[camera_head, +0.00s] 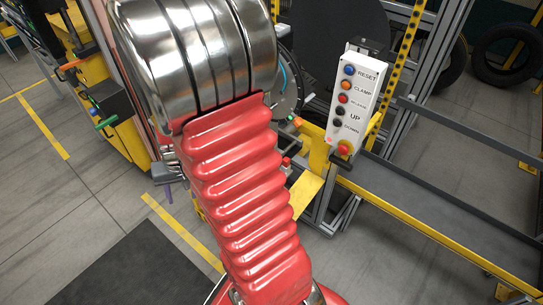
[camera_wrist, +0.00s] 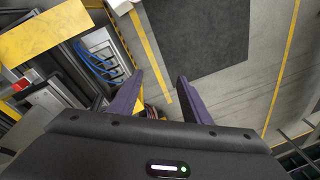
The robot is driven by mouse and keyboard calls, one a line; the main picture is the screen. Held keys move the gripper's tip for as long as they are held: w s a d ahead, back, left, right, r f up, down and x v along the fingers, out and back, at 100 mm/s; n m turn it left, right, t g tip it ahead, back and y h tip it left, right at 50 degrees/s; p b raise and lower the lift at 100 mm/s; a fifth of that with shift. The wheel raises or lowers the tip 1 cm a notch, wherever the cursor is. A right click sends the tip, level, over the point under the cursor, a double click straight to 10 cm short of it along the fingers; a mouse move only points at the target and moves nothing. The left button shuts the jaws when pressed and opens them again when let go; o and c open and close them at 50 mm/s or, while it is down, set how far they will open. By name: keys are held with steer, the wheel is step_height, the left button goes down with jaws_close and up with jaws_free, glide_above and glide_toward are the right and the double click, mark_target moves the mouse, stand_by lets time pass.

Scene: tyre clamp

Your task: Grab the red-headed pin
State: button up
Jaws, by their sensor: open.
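A small red-headed part, likely the red-headed pin (camera_head: 286,161), shows beside my red arm sleeve, near a yellow bracket. Its lower part is hidden. In the wrist view a small red part (camera_wrist: 20,85) sits on a metal block at the left edge, probably the same pin. My gripper (camera_wrist: 160,75) is open and empty, its two purple fingers apart over open floor. The red part lies well to the left of the fingers. In the head view my arm hides most of the gripper; a bit of purple shows left of the sleeve.
A button panel (camera_head: 356,100) with several coloured buttons stands right of the arm. A yellow plate (camera_wrist: 45,32) and metal frame fill the wrist view's left side. A yellow-edged rail (camera_head: 450,200) runs at right. A dark mat (camera_wrist: 195,38) lies on the open floor.

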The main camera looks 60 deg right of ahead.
steer(key=w+d+f+m+h, duration=0.2)
steer(key=d+f+m, duration=0.3)
steer(key=d+f, duration=0.85)
steer(key=m+g+h, duration=0.4)
steer(key=m+h, duration=0.3)
steer(key=h, duration=0.4)
glide_toward(284, 161)
steer(key=x, duration=0.2)
steer(key=shift+w+a+f, duration=0.1)
steer(key=shift+a, duration=0.05)
steer(key=x, duration=0.8)
steer(key=shift+d, duration=0.35)
